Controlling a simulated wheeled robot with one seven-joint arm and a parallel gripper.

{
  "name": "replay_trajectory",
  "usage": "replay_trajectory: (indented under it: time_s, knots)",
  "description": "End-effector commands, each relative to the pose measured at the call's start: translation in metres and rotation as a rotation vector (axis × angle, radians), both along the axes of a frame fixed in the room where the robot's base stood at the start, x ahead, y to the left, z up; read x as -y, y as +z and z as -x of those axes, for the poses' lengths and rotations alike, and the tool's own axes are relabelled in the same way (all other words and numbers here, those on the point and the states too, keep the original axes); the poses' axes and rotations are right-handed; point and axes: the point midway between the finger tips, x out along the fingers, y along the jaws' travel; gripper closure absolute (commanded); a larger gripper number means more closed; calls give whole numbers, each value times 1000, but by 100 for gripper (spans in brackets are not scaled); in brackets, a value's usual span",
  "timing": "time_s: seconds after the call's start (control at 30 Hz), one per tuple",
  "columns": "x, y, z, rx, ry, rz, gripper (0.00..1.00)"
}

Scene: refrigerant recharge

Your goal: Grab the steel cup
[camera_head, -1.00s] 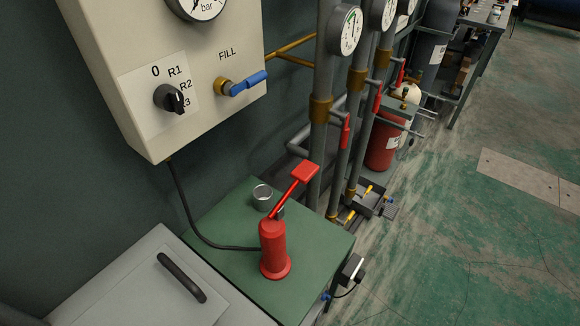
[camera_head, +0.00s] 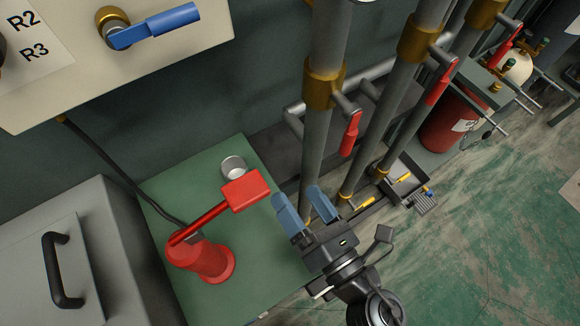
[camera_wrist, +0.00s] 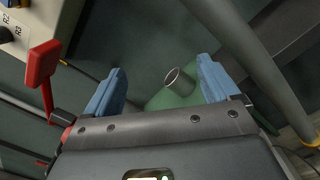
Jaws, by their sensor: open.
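The steel cup (camera_head: 234,168) stands on the green table top (camera_head: 165,188), near its back edge. In the head view the red lever pad of the hand pump covers part of it. My gripper (camera_head: 304,206) is open and empty, to the right of and nearer than the cup.
The red hand pump (camera_head: 205,262) stands on the table left of my gripper; its lever reaches up toward the cup. Grey vertical pipes (camera_head: 318,130) with red-handled valves (camera_head: 351,134) rise right of the cup. A panel with a blue handle (camera_head: 160,22) hangs above.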

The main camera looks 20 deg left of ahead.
Motion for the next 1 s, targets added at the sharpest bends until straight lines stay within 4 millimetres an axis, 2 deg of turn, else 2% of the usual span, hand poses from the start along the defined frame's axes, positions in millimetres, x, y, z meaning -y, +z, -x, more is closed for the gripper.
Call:
replay_trajectory:
  time_s: [0.03, 0.1, 0.2, 0.3, 0.47, 0.87, 1.0]
  knots:
    - [-26, -6, -11, 104, 48, 83, 12]
    - [-54, -10, -21, 237, 98, 194, 12]
    - [-86, -13, -30, 392, 153, 315, 12]
    - [-107, -14, -36, 495, 185, 392, 12]
    - [-119, -24, -38, 560, 208, 440, 12]
    - [-118, -99, -39, 557, 206, 440, 12]
    - [-134, -95, -47, 561, 206, 438, 12]
